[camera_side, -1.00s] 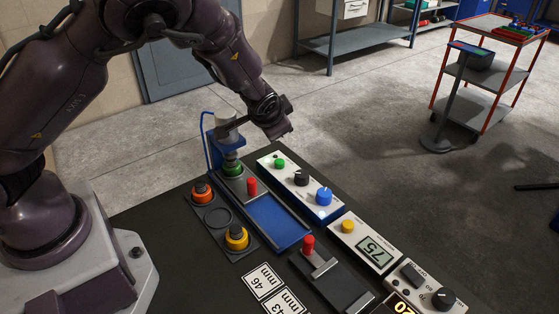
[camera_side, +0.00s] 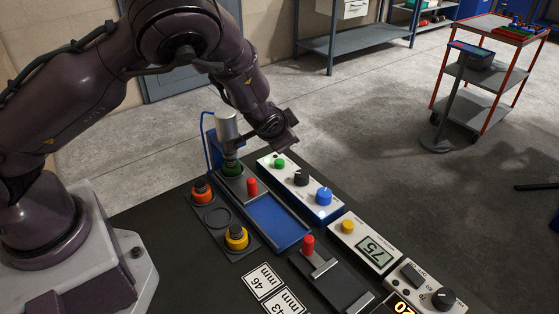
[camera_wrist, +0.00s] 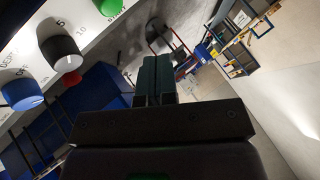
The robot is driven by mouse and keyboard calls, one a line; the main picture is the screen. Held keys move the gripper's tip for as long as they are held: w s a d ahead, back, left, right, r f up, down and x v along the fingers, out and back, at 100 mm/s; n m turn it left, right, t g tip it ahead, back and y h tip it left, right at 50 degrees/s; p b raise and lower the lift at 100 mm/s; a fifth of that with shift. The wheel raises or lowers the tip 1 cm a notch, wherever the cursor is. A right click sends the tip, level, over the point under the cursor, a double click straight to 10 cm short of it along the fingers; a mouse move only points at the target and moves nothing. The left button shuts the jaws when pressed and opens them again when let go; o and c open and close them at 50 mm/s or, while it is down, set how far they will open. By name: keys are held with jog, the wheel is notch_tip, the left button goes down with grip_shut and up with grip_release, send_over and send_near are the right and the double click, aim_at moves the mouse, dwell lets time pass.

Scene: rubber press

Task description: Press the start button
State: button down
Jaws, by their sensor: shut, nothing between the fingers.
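The green start button (camera_side: 279,162) sits at the left end of a white control panel (camera_side: 312,196), beside a black knob (camera_side: 301,178) and a blue knob (camera_side: 323,195). In the wrist view, the green button (camera_wrist: 109,6) is at the top edge, partly cut off, with the black knob (camera_wrist: 62,52) and blue knob (camera_wrist: 22,92) to its left. My gripper (camera_side: 288,146) is above and close to the button, apart from it as far as I can see. In the wrist view, its two fingers (camera_wrist: 156,80) are together and hold nothing.
Orange (camera_side: 202,188), red (camera_side: 252,186) and yellow (camera_side: 236,236) pieces stand nearby. A blue tray (camera_side: 276,222) lies in front. A display box (camera_side: 372,250) is at the right.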

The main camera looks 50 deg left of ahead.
aim_at(281, 162)
jog(key=shift+f, duration=2.2)
jog(key=shift+f, duration=0.15)
jog(key=shift+f, duration=0.25)
jog(key=shift+f, duration=0.8)
dwell(1.2)
jog(key=shift+r, duration=1.25)
jog(key=shift+r, duration=2.5)
